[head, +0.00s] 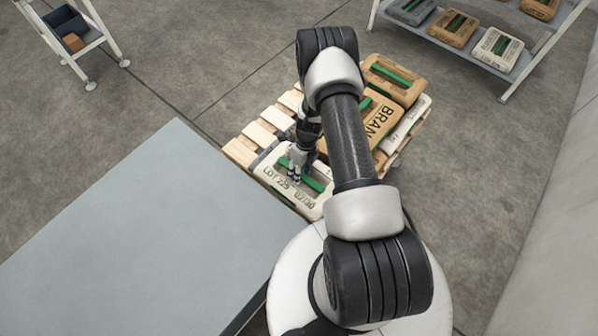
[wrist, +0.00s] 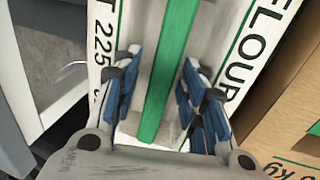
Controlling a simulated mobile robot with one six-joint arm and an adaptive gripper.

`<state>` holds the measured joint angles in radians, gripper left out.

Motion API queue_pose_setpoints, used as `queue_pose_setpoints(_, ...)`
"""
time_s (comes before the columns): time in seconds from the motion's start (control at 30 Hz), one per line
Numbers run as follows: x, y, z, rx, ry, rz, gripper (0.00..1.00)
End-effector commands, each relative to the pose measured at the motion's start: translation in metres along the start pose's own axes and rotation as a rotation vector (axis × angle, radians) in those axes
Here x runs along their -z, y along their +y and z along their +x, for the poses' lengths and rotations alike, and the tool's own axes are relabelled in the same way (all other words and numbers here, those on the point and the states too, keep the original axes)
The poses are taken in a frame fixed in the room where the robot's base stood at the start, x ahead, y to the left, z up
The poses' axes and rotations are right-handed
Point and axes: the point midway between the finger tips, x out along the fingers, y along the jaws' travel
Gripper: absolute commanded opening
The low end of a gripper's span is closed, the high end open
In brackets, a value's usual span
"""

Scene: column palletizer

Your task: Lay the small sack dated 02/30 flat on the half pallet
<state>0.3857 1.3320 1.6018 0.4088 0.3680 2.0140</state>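The small white sack marked LOT 225 and 02/30 (head: 285,181) lies about level over the near end of the half pallet (head: 262,135). I cannot tell whether its whole underside touches the slats. My gripper (head: 296,174) is right above the sack's middle, pointing down. In the wrist view, my gripper's blue-padded fingers (wrist: 160,62) stand apart on both sides of the sack's green strip (wrist: 168,75). White gaps show between the strip and the fingers. The sack's print, with 225 and FLOUR, shows beyond the fingers. My arm hides part of the pallet.
Brown sacks (head: 393,80) and another white sack (head: 413,122) lie on the pallet's right part. A grey table (head: 130,235) stands close at left. A rack with sacks (head: 497,50) is at back right, and a stand with a bin (head: 66,27) at back left.

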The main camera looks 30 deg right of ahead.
Motion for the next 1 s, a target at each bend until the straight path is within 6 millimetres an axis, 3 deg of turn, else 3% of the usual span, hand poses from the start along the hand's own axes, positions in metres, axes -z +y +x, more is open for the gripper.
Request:
queue_pose_setpoints(0.03, -0.002, -0.001, -0.018, 0.005, -0.005, 0.0, 0.41)
queue_pose_setpoints(0.3, -0.001, -0.001, -0.079, 0.002, -0.003, 0.0, 0.41)
queue_pose_setpoints(0.67, -0.004, 0.001, -0.123, 0.007, -0.006, -0.03, 0.41)
queue_pose_setpoints(0.77, -0.015, 0.007, -0.154, 0.024, -0.019, -0.138, 0.41)
queue_pose_setpoints(0.87, -0.03, 0.021, -0.205, 0.057, -0.035, -0.333, 0.41)
queue_pose_setpoints(1.0, -0.041, 0.055, -0.284, 0.115, -0.047, -0.669, 0.41)
